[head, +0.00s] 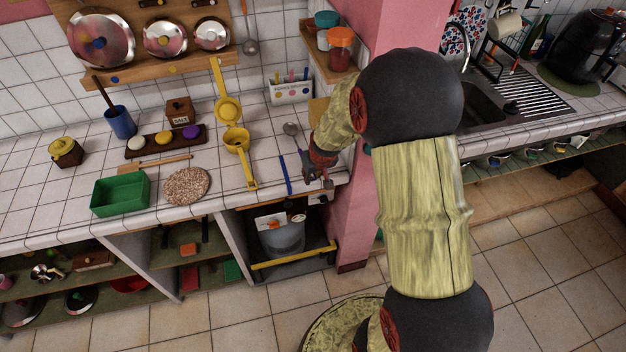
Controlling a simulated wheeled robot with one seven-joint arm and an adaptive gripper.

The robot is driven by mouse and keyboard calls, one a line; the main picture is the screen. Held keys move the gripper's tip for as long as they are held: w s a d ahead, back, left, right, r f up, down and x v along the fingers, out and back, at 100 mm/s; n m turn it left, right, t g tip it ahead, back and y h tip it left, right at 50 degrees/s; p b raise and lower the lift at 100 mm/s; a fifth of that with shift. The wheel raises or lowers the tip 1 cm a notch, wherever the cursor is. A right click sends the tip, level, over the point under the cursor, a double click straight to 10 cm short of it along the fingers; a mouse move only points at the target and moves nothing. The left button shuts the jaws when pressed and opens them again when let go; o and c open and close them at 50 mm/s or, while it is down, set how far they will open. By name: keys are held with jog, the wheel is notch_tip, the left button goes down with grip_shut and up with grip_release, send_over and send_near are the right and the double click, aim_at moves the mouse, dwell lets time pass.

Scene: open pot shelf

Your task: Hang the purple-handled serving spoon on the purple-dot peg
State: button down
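A metal spoon (290,129) lies on the tiled counter, its bowl toward the wall. Its handle runs toward my gripper and is largely hidden, so I cannot make out a purple colour on it. My gripper (318,181) is low over the counter's right front part, close to the handle side of this spoon. Its fingers are small and partly covered by my wrist, so I cannot tell whether they are open, shut or holding anything. A wooden rack (150,72) on the wall carries pans and coloured dots; I cannot make out a purple-dot peg.
A ladle (250,46) hangs beside the rack. A blue-handled utensil (285,175), a yellow press (238,140) and a holder with coloured dots (291,92) are left of my gripper. A pink pillar (362,205) stands close on the right. A green tray (120,195) sits farther left.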

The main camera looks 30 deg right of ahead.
jog(key=shift+f, duration=0.9)
jog(key=shift+f+b, duration=0.15)
jog(key=shift+b, duration=0.2)
jog(key=c, duration=1.6)
grip_release()
